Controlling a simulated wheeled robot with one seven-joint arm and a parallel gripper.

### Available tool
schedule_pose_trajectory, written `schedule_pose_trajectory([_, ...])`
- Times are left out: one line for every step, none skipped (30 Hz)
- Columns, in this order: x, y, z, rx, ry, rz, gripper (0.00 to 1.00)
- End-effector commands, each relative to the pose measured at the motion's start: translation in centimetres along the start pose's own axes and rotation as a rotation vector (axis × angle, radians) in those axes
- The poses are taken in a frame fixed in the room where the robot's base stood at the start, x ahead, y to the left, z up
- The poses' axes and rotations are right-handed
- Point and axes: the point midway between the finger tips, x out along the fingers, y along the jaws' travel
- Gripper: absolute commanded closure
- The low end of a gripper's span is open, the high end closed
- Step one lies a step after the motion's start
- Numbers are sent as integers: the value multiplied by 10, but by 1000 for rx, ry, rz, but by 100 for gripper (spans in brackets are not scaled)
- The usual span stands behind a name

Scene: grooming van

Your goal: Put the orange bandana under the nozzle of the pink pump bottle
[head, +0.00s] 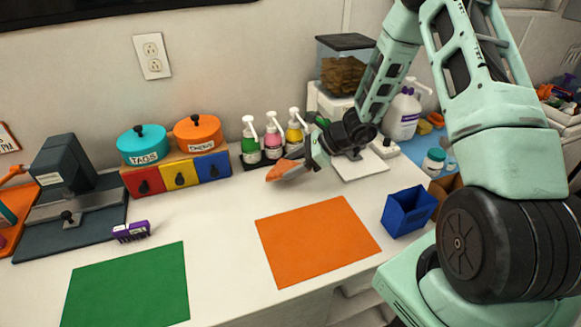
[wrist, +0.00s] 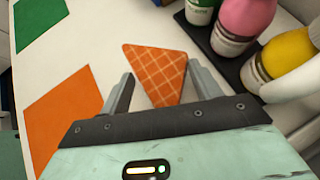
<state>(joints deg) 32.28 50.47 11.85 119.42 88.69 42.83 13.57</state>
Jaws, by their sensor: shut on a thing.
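The orange bandana (head: 283,171) is a folded triangle with a pale checked pattern, also seen in the wrist view (wrist: 154,62). My gripper (head: 307,160) is shut on it; in the wrist view its two fingers (wrist: 162,80) stand on either side of the bandana. The pink pump bottle (head: 272,143) stands behind the bandana, between a green and a yellow pump bottle. Its white pump head shows in the head view. In the wrist view the pink bottle (wrist: 244,22) is at the upper right, beyond the bandana's tip, apart from it. The nozzle is out of that view.
The green bottle (head: 250,147) and yellow bottle (head: 294,134) flank the pink one on a black tray (wrist: 232,68). An orange mat (head: 316,241), a green mat (head: 128,287) and a blue bin (head: 408,211) lie nearer the front. Coloured drawers (head: 180,176) stand left. The counter between is clear.

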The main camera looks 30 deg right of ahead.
Motion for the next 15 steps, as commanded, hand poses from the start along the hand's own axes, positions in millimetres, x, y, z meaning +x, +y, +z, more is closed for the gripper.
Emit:
schedule_pose_trajectory([8,3,-11,4,1,0,62])
schedule_pose_trajectory([11,4,-16,5,1,-1,62])
schedule_pose_trajectory([14,6,-21,5,1,-2,62])
schedule_pose_trajectory([17,7,-25,5,1,-3,62])
schedule_pose_trajectory([18,8,-28,7,0,-5,62])
schedule_pose_trajectory([20,9,-30,6,0,-6,62])
schedule_pose_trajectory([21,9,-31,5,0,-6,62])
schedule_pose_trajectory([21,10,-31,5,0,-7,62])
schedule_pose_trajectory([20,10,-31,5,0,-7,62])
schedule_pose_trajectory([20,10,-30,5,0,-7,62])
schedule_pose_trajectory([19,10,-30,5,0,-7,62])
schedule_pose_trajectory([19,10,-29,5,0,-7,62])
schedule_pose_trajectory([19,10,-29,5,0,-7,62])
schedule_pose_trajectory([19,10,-29,5,0,-7,62])
schedule_pose_trajectory([19,10,-30,5,0,-7,62])
